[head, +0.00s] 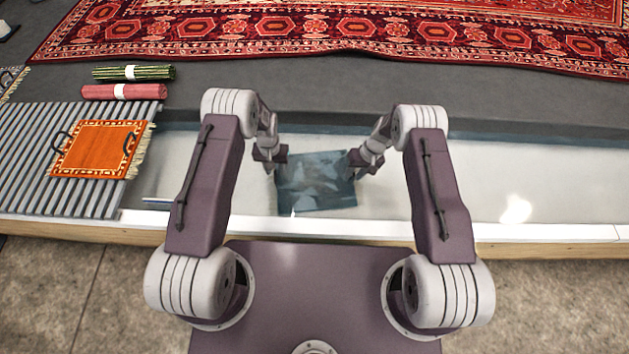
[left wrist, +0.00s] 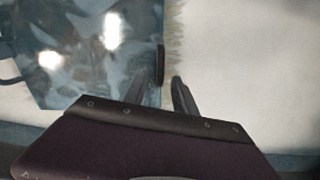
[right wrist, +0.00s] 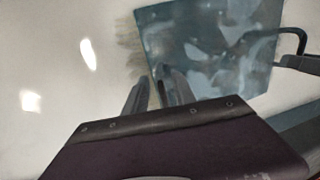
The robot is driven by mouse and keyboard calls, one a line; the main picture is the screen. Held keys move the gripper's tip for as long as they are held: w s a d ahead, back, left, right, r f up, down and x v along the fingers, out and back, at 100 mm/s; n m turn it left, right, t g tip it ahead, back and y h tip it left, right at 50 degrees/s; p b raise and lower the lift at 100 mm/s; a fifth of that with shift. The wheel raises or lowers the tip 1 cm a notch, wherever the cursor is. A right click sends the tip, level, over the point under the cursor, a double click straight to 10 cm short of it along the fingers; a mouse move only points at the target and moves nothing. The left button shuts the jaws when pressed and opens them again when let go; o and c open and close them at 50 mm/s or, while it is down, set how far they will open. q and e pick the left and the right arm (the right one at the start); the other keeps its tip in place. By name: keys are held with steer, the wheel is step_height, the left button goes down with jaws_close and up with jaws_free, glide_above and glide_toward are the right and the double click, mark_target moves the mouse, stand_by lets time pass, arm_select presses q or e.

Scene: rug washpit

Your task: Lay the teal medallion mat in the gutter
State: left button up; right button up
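The teal medallion mat (head: 316,183) lies roughly flat within the pale gutter (head: 400,195), looking glossy and wavy. Whether it rests fully on the gutter floor I cannot tell. My left gripper (head: 282,165) is at the mat's left edge. In the left wrist view its fingers (left wrist: 162,88) are apart, with a dark handle (left wrist: 160,62) of the mat at their tips, beside the fringe. My right gripper (head: 354,170) is at the right edge. In the right wrist view its fingers (right wrist: 154,88) are also apart, around or just behind a handle there.
A grey slatted rack (head: 30,165) at the left holds an orange mat (head: 95,150) with dark handles. A green roll (head: 155,72) and a red roll (head: 145,91) lie behind it. A large red rug (head: 300,40) covers the back. The gutter's right part is clear.

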arm_select(q)
step_height(320, 180, up, 12)
arm_select(e)
steer(key=v, duration=1.2)
steer(key=shift+a, duration=0.1)
stand_by(0.3)
